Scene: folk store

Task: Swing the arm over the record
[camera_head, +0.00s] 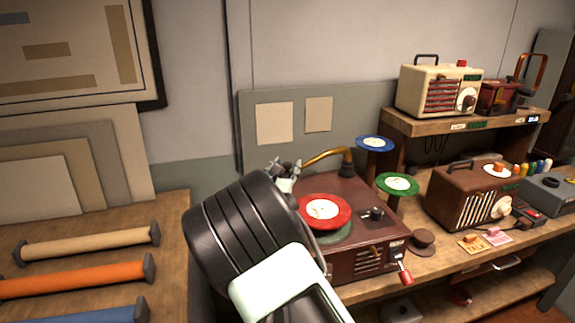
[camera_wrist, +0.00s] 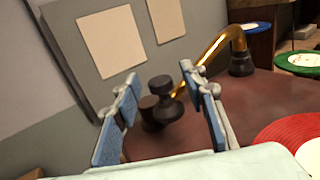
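A dark red record player (camera_head: 365,201) stands on the bench with a red record (camera_head: 325,210) on its platter. Its brass tone arm (camera_head: 328,155) runs left from a dark pivot at the back right corner; it also shows in the wrist view (camera_wrist: 212,47). The arm's dark knobbed end (camera_wrist: 160,100) appears between the two blue-padded fingers of my gripper (camera_wrist: 160,77), with space on both sides. My gripper (camera_head: 284,168) is open at the player's back left, away from the record. The arm's end is mostly hidden in the head view.
A blue disc (camera_head: 375,143) and a green disc (camera_head: 398,184) sit on stands right of the player. A brown radio (camera_head: 465,194) stands farther right, and a cream radio (camera_head: 438,90) sits on the shelf above. A grey panel rises behind the player.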

